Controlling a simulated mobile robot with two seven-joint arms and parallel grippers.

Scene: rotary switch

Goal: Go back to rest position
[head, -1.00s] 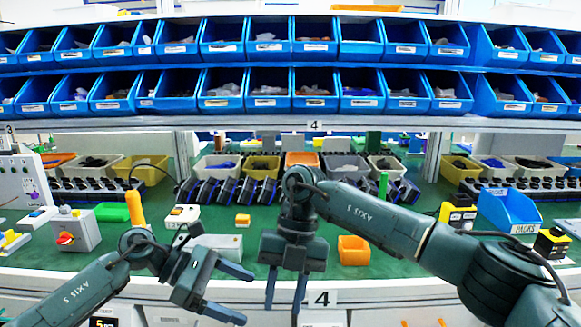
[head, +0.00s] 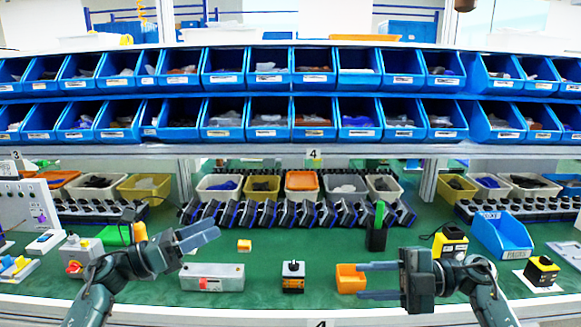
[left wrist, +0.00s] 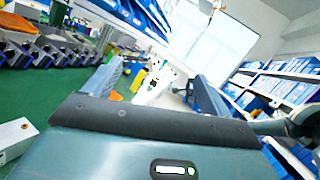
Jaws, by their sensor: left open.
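My left gripper (head: 213,232) is at the left of the head view, over the bench, pointing right. It is open and empty; its two spread fingers also show in the left wrist view (left wrist: 155,82). A grey box with a red and yellow switch (head: 82,250) is partly hidden by my left arm.
A light grey box (head: 212,277) lies right of my left arm. A blue bin (head: 502,236) and yellow-black boxes (head: 451,243) stand at right. Blue shelf bins (head: 290,119) hang above.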

